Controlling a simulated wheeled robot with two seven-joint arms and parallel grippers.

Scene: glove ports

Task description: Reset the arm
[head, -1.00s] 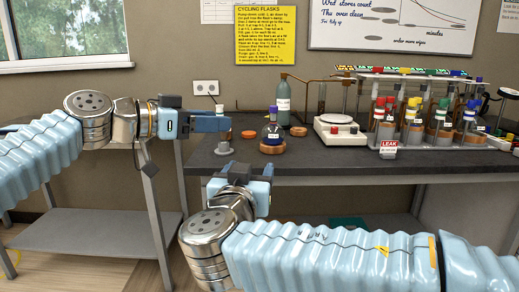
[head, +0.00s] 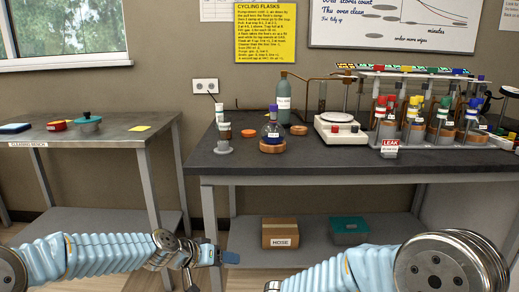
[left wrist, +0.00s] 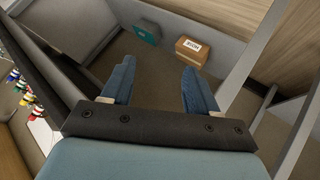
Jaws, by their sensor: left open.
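My left gripper (head: 230,258) is low in front of the gap between the two tables, below the tabletops. In the left wrist view its two blue fingers (left wrist: 155,88) are spread apart with nothing between them. The left arm comes in from the lower left of the head view. My right arm's sleeve shows at the lower right; its gripper is out of the picture.
The dark bench (head: 330,163) holds a small vial (head: 223,130) in a grey holder, a round flask (head: 272,133), a scale and racked bottles. A cleaning bench (head: 100,138) stands left. A hose box (head: 280,232) and teal bin (head: 349,231) sit on the lower shelf.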

